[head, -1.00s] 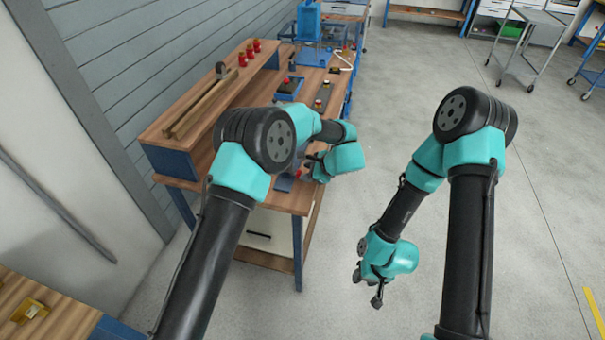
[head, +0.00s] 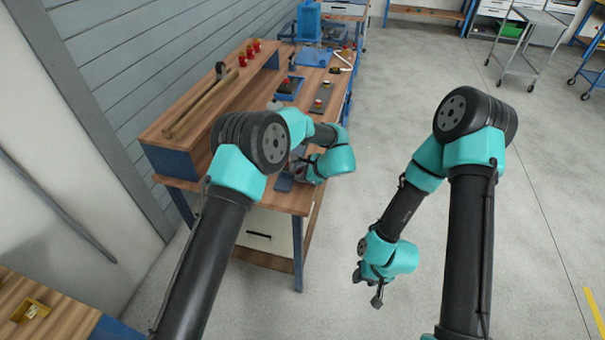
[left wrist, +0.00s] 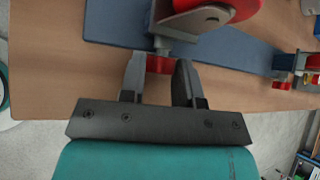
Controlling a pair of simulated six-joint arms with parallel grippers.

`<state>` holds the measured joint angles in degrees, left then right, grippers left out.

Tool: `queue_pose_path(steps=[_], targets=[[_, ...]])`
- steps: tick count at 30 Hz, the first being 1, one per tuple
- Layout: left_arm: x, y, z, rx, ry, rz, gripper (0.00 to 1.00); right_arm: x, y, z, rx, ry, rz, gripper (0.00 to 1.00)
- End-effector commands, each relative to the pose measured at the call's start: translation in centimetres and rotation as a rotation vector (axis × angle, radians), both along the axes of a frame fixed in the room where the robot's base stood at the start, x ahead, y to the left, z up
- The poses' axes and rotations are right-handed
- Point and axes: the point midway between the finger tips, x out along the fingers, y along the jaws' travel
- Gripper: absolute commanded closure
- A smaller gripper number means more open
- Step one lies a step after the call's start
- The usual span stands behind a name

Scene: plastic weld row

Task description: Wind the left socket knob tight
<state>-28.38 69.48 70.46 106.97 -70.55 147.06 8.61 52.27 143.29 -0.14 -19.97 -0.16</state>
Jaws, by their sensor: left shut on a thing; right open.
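In the left wrist view a red knob (left wrist: 159,64) sits at the front edge of a blue-grey plate (left wrist: 108,24), under a grey metal clamp part (left wrist: 185,24). My left gripper (left wrist: 157,66) has one dark finger on each side of this knob and is shut on it. A second small red knob (left wrist: 283,86) shows at the right, apart from my fingers. In the head view my left gripper (head: 301,172) is at the bench's near end, and my arm hides most of the fixture. My right gripper (head: 368,286) hangs open and empty over the floor.
A larger red part (left wrist: 235,8) stands above the plate. The wooden bench (head: 270,195) has a raised shelf (head: 168,137) with several red-topped items. A blue tray (head: 289,88) and a dark plate (head: 321,100) lie farther back.

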Motion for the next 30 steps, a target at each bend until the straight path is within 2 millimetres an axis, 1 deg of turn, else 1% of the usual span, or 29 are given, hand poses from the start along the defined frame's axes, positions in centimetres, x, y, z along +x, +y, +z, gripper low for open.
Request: queue_pose_path(steps=[5, 11, 17, 30], targets=[[0.01, -0.03, 0.01, 0.003, 0.012, 0.0, 0.93, 0.0, 0.0, 0.0, 0.0, 0.0, 0.0, 0.57], [0.09, -0.07, -0.01, 0.024, 0.067, 0.001, 0.93, 0.0, 0.0, 0.0, 0.0, 0.0, 0.0, 0.57], [0.23, -0.14, 0.03, 0.063, 0.176, 0.001, 0.93, 0.0, 0.0, 0.0, 0.0, 0.0, 0.0, 0.57], [0.51, -0.27, -0.06, 0.171, 0.474, 0.0, 0.93, 0.0, 0.0, 0.0, 0.0, 0.0, 0.0, 0.57]])
